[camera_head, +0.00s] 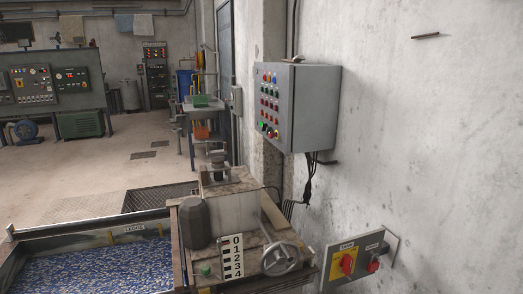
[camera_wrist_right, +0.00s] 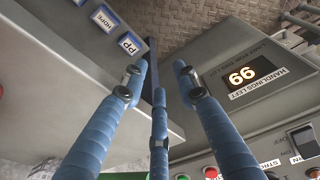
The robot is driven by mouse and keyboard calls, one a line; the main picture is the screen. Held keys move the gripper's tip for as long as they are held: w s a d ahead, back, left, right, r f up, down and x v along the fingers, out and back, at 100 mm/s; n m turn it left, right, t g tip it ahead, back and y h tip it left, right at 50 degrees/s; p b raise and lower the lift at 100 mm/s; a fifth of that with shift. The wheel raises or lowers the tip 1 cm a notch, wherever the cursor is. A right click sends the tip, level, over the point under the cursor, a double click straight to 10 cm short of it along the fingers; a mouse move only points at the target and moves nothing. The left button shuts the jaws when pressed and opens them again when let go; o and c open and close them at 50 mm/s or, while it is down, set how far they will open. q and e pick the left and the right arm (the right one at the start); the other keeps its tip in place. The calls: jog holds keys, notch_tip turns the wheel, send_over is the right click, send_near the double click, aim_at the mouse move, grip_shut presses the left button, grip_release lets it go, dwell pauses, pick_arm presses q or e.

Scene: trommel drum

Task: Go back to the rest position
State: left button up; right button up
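My right gripper (camera_wrist_right: 160,68) shows in the right wrist view with its blue fingers spread apart. Nothing is held between them. A grey panel with HDPE and PP labels (camera_wrist_right: 128,44) lies to the left of the fingers. A grey console with a lit orange display (camera_wrist_right: 242,76) lies to their right, its lettering upside down. I cannot tell whether any finger touches these. No gripper or arm shows in the head view, so my left gripper is out of sight.
A grey control box (camera_head: 310,105) hangs on the right wall. A trough of blue flakes (camera_head: 95,272) lies front left. The floor (camera_head: 100,165) beyond is mostly clear.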

jog(key=s+d+f+g, duration=0.1)
jog(key=s+d+f, duration=0.2)
jog(key=s+f, duration=1.5)
